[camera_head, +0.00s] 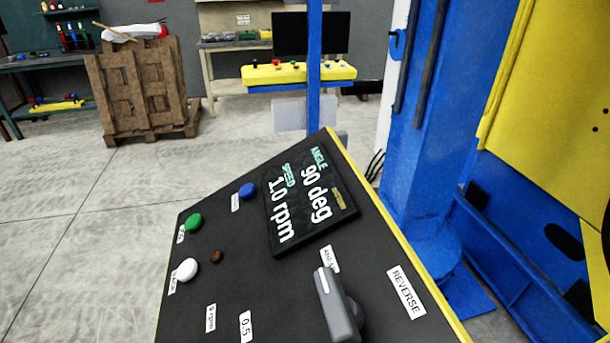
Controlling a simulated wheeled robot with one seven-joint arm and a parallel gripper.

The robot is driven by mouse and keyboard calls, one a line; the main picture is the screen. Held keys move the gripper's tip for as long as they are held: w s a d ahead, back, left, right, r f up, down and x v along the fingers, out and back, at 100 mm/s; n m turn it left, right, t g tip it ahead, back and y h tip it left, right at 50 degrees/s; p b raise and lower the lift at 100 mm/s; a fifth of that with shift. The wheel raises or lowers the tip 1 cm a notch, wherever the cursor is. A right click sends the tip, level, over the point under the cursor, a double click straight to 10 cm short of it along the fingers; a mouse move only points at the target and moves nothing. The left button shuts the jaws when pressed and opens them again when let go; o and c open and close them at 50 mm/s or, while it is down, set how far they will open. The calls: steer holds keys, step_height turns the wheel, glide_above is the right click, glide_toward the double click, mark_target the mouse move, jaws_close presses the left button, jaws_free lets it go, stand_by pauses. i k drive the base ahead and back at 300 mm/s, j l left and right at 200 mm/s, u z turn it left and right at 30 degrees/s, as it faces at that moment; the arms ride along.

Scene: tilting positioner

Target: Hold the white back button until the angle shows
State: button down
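The white button (187,269) sits at the left edge of a dark tilted control panel (240,275), with a small, hardly readable label beside it. Nothing touches or covers it. The panel's display (308,205) reads "ANGLE 90 deg" and "SPEED 1.0 rpm". A green button (194,222) and a blue button (247,190) lie further up the panel. A grey lever-like knob (338,305) with a white mark stands near the bottom, partly hiding a label that starts with "ANG". My gripper is not in view.
A small brown round part (217,256) sits beside the white button. A blue and yellow machine (430,130) stands close on the right. Concrete floor (90,230) is clear on the left; stacked pallets (143,90) stand behind.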

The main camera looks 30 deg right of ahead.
mark_target(188, 269)
steer(key=k+j+u, duration=0.15)
steer(key=j, duration=0.15)
steer(key=k+j+u, duration=0.15)
steer(key=j, duration=0.15)
steer(key=k+j+u, duration=0.2)
steer(key=j, duration=0.15)
steer(key=j+u, duration=0.15)
steer(key=j, duration=0.15)
